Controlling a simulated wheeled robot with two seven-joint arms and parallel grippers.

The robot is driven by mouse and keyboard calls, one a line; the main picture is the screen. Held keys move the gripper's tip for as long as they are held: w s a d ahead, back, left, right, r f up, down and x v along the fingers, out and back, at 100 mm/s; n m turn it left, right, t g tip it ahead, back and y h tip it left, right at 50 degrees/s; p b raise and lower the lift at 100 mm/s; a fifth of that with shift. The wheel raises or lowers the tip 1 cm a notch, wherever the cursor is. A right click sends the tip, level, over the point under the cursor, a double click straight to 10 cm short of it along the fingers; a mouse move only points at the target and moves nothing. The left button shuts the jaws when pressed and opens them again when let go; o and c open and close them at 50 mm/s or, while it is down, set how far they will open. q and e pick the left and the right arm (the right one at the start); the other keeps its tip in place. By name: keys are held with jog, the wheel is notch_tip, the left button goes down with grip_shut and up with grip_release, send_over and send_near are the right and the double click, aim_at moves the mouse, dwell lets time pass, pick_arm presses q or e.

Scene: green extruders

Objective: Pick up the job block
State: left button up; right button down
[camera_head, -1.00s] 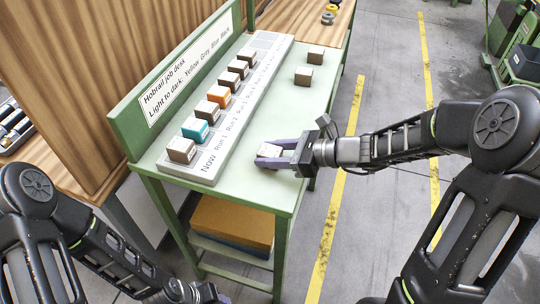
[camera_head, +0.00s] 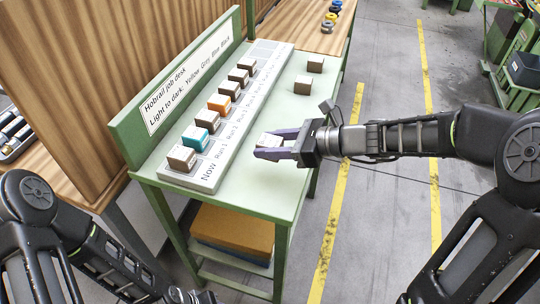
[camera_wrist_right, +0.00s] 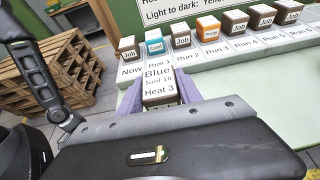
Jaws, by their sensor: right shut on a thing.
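A brown job block with a white label sits between the purple fingers of my right gripper (camera_head: 276,147), over the green desk (camera_head: 262,178). Its pale top (camera_head: 268,139) shows in the head view. In the right wrist view the held block (camera_wrist_right: 158,86) reads "Blue", "Tool 16", "Heat 3", with my right gripper's fingers (camera_wrist_right: 160,98) shut on its sides. It appears a little above the desk top. My left gripper (camera_head: 200,297) shows only in part at the bottom edge; its fingers are not clear.
A grey rail (camera_head: 206,184) holds several blocks: a brown one (camera_head: 181,158) at "Now", a teal one (camera_head: 195,138), an orange one (camera_head: 219,103), and more brown ones. Two loose brown blocks (camera_head: 303,86) (camera_head: 315,65) stand on the desk's far right. The near desk top is clear.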

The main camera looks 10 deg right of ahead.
aim_at(270, 141)
notch_tip(270, 141, up, 4)
jog(key=shift+f, duration=0.1)
jog(key=shift+f, duration=0.1)
dwell(0.6)
